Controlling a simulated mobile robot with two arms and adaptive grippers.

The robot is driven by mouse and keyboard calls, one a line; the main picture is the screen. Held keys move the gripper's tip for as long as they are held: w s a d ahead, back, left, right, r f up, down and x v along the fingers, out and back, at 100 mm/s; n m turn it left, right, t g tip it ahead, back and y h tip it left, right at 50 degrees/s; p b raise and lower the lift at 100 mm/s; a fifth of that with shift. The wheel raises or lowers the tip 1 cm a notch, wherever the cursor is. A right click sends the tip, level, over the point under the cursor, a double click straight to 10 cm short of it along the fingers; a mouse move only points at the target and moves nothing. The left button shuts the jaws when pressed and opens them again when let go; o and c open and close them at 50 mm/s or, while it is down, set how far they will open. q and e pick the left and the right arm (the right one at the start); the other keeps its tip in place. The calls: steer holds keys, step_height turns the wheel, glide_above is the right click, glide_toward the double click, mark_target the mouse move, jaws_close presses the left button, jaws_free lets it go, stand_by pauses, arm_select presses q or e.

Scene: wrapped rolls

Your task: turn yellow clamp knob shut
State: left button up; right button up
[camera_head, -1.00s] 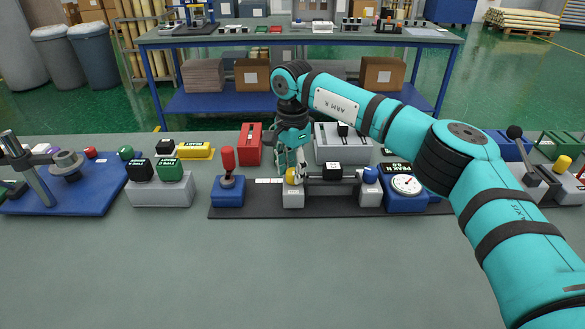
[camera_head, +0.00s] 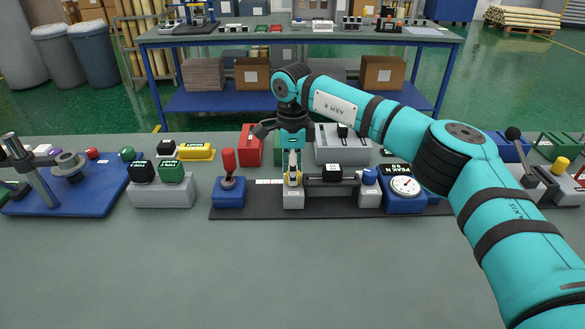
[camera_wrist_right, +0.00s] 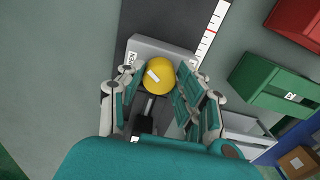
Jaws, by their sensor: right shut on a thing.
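The yellow clamp knob (camera_head: 293,180) sits on top of a grey clamp block (camera_head: 293,199) at the left end of a black rail, near the middle of the bench. The right wrist view shows the same fingers (camera_wrist_right: 155,90) flanking the knob. A blue knob (camera_head: 370,176) tops the other grey block. My left gripper is not in view.
A red lever on a blue block (camera_head: 229,190) stands just left. A blue box with a dial (camera_head: 404,187) stands right. Red (camera_head: 249,146) and grey (camera_head: 342,146) boxes stand behind. The bench front is clear except for my right arm.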

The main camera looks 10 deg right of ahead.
steer(key=m, duration=0.4)
steer(key=shift+w+r+m, duration=0.1)
steer(key=shift+m, duration=0.2)
steer(key=m, duration=0.4)
steer(key=shift+d+m+p, duration=0.1)
steer(key=shift+m+p, duration=0.2)
steer(key=shift+p, duration=0.1)
steer(key=m, duration=0.4)
steer(key=shift+m, duration=2)
steer(key=shift+w, duration=0.1)
steer(key=o, duration=1.1)
steer(key=shift+o, duration=0.2)
step_height(320, 180, up, 12)
